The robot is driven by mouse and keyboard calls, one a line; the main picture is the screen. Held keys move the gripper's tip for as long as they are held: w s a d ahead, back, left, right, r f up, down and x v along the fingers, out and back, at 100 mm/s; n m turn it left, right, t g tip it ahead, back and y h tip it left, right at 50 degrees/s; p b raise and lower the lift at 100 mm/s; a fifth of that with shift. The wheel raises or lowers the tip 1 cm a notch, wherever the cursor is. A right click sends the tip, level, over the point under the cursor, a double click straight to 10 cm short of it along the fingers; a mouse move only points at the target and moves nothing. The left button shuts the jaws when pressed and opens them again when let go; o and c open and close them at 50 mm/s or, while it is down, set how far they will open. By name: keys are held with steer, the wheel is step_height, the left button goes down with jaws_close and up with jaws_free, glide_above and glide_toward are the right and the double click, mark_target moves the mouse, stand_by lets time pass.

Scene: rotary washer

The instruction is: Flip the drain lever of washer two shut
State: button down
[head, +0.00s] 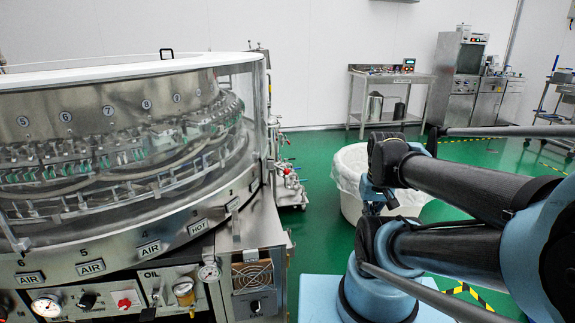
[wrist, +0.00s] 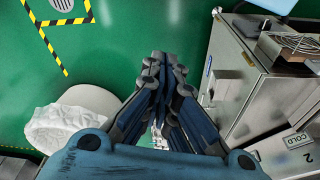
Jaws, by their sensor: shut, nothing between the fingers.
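The large round steel washer (head: 150,225) with a clear cover fills the left of the head view. Numbers and AIR and HOT labels run along its rim. In the wrist view its steel cabinet (wrist: 238,85) stands at the right, with a COLD label and a 2 near the lower right corner. I cannot make out the drain lever of washer two in either view. My gripper (wrist: 163,62) is shut and empty, over the green floor to the left of the cabinet and apart from it. In the head view I cannot pick out its fingers.
A white lined bin (head: 346,208) stands on the floor behind my arm; it also shows at the left in the wrist view (wrist: 60,125). A steel cart with red-handled valves (head: 290,178) stands beside the washer. A steel table (head: 388,77) is at the back wall.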

steer(key=shift+r, duration=0.1)
steer(key=w+a+r, duration=0.3)
steer(key=w+r, duration=0.1)
steer(key=w, duration=0.4)
steer(key=w+a+r, duration=0.3)
steer(key=w+r, duration=0.2)
steer(key=w, duration=0.3)
steer(key=w+a+r, duration=0.3)
steer(key=w+r, duration=0.1)
steer(key=w, duration=0.5)
steer(key=y, duration=0.1)
glide_above(283, 170)
steer(key=s+d, duration=0.1)
steer(key=d, duration=0.3)
steer(key=s+d+x, duration=0.1)
steer(key=x, duration=1.5)
steer(key=a+x, duration=0.1)
steer(key=x, duration=0.3)
steer(key=shift+s+a+f, duration=0.1)
steer(key=shift+s+f, duration=0.2)
steer(key=shift+f, duration=0.1)
